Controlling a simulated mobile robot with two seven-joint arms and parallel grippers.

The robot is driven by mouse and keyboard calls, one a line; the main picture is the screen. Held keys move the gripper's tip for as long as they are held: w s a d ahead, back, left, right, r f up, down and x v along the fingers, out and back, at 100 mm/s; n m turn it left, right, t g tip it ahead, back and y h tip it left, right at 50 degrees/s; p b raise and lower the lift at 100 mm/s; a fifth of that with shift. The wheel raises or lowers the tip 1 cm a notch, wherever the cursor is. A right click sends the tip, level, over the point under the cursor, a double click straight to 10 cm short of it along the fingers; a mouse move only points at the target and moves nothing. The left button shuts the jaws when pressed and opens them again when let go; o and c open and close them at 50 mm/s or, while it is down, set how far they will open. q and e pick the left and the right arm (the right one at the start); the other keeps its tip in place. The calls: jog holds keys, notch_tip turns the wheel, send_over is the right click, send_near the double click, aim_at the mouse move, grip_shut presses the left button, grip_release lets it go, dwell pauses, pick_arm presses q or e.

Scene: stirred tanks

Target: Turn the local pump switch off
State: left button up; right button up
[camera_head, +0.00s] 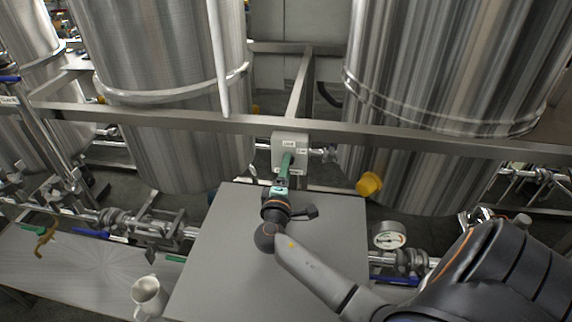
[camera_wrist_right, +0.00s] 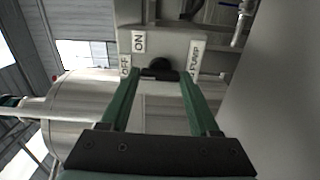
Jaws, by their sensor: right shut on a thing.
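The pump switch box (camera_head: 290,138) is a small grey box on the steel frame rail between two tanks. In the right wrist view its face (camera_wrist_right: 175,43) carries an ON label (camera_wrist_right: 139,41), an OFF label (camera_wrist_right: 125,65) and a partly hidden PUMP label (camera_wrist_right: 194,62). The black switch knob (camera_wrist_right: 158,68) sits low on this face. My right gripper (camera_head: 287,160) reaches up to the box and hides the knob in the head view. Its green fingers (camera_wrist_right: 158,78) are shut on the knob, one on each side. Which way the knob points is unclear. My left gripper is not in view.
A grey tabletop (camera_head: 215,245) lies below my right arm. A yellow cap (camera_head: 369,184) and a pressure gauge (camera_head: 388,236) are right of the gripper. Large steel tanks (camera_head: 165,60) (camera_head: 450,60) stand on both sides, with pipes below.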

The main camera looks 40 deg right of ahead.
jog(key=shift+n, duration=0.3)
jog(key=o, duration=1.4)
jog(key=shift+c, duration=0.2)
jog(key=b+v, duration=0.1)
jog(key=v, duration=1.1)
jog(key=shift+s+a+b, duration=0.1)
jog(key=shift+a+b, duration=0.15)
jog(key=shift+b, duration=0.1)
jog(key=shift+a, duration=0.1)
